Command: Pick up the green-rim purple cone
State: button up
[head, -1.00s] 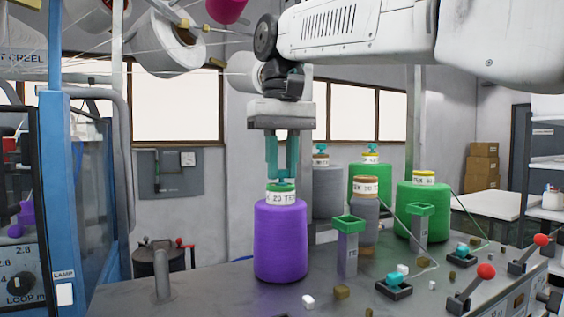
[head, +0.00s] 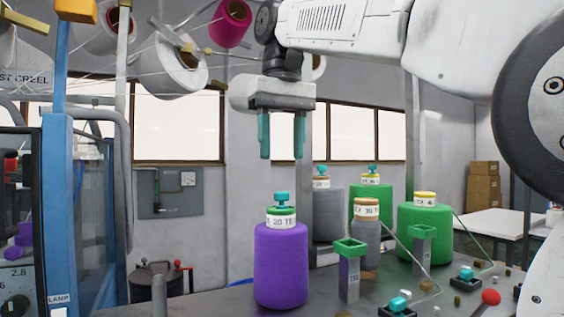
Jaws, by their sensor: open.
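The purple cone (head: 281,265) stands upright on the grey table. It has a white label band, a green rim (head: 281,211) and a teal knob (head: 282,198) on top. My gripper (head: 282,153) is above the cone with its two teal fingers pointing down. The fingers are apart and nothing is between them. A clear gap shows between the fingertips and the knob.
Green cones (head: 425,233) and grey cones (head: 326,212) stand behind and to the right. A grey post with a green square top (head: 350,248) stands close right of the purple cone. Red-knobbed levers (head: 490,297) and threads are at the right. A blue frame (head: 58,180) stands left.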

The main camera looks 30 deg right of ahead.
aim_at(281, 269)
jog(key=k, duration=1)
